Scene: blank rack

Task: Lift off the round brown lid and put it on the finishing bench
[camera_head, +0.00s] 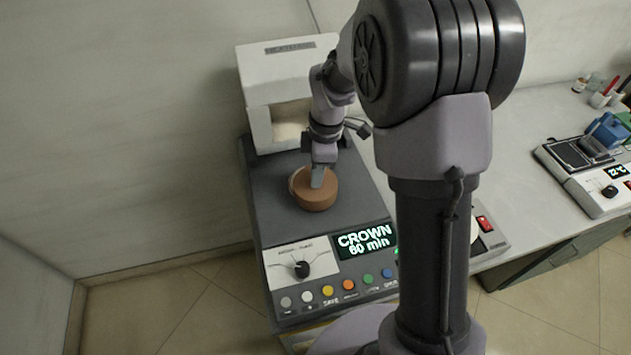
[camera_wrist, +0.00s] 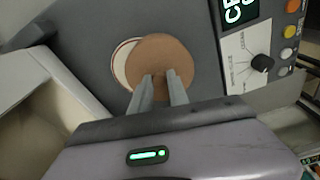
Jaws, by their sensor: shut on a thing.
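The round brown lid (camera_head: 316,196) is on the dark top of the machine, in front of its white housing. In the wrist view the lid (camera_wrist: 165,58) sits off-centre, and a pale round rim (camera_wrist: 122,62) shows past its left edge. My gripper (camera_head: 318,180) comes down on the lid from above. Its two fingers also show in the wrist view (camera_wrist: 160,82), shut on the lid. Their tips hide part of it, and I cannot tell how far it is raised. The finishing bench cannot be told for certain; a pale bench (camera_head: 535,150) stands at the right.
The machine's front panel has a black knob (camera_head: 302,269), coloured buttons and a display (camera_head: 364,240) reading "CROWN 60 min". The white housing (camera_head: 288,85) stands behind the lid. A device with a blue block (camera_head: 607,130) is on the right bench. My arm hides the middle.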

